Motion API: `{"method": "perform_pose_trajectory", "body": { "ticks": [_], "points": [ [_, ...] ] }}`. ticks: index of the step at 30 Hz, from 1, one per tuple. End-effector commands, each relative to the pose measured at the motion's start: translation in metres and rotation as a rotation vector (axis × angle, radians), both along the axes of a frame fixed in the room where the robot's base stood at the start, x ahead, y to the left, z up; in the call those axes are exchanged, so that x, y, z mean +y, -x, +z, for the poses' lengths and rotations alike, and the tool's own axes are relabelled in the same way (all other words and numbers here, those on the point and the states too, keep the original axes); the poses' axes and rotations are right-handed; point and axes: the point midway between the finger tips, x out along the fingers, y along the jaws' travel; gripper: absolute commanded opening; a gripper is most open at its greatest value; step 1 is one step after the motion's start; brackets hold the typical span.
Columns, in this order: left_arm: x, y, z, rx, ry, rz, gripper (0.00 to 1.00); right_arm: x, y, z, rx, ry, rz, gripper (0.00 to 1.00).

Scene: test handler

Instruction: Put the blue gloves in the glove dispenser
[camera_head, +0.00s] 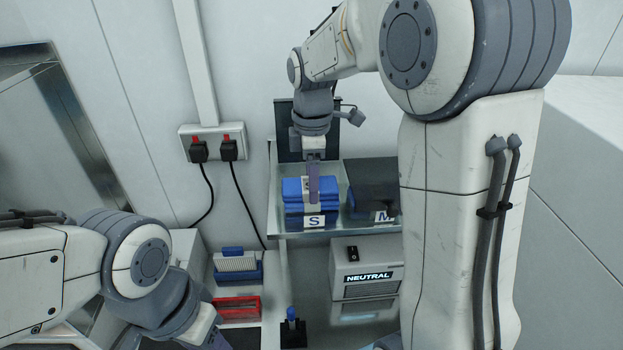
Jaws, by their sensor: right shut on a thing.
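My right gripper (313,188) reaches down from above and is shut on a bundle of blue gloves (292,188) with a pale band. The bundle is at the left compartment of the glove dispenser (283,225), which carries an "S" label (314,222). More blue shows directly below the bundle, behind the label; I cannot tell whether the bundle rests on it. The "M" compartment (383,217) to the right has a dark top and some blue. My left arm is at the lower left; its wrist runs to the bottom edge and its fingertips are not clear.
A device marked "NEUTRAL" (368,277) stands below the dispenser. A blue rack (236,264) and a red tray (237,308) are to the left, with a small blue-knobbed joystick (292,318) nearby. A wall socket (213,142) has two hanging cables.

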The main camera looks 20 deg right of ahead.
Motion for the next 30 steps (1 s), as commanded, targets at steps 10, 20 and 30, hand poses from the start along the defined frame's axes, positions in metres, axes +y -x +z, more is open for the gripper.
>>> {"method": "perform_pose_trajectory", "body": {
  "ticks": [10, 20, 30],
  "points": [
    [0.0, 0.0, 0.0, 0.0, 0.0, 0.0, 0.5, 0.0, 0.0, 0.0, 0.0, 0.0, 0.0, 0.18],
    [0.0, 0.0, 0.0, 0.0, 0.0, 0.0, 0.5, 0.0, 0.0, 0.0, 0.0, 0.0, 0.0, 1.0],
    [0.0, 0.0, -0.008, 0.0, 0.0, 0.001, 0.5, 0.0, -0.001, 0.026, -0.006, 0.0, 0.0, 1.0]
  ]
}}
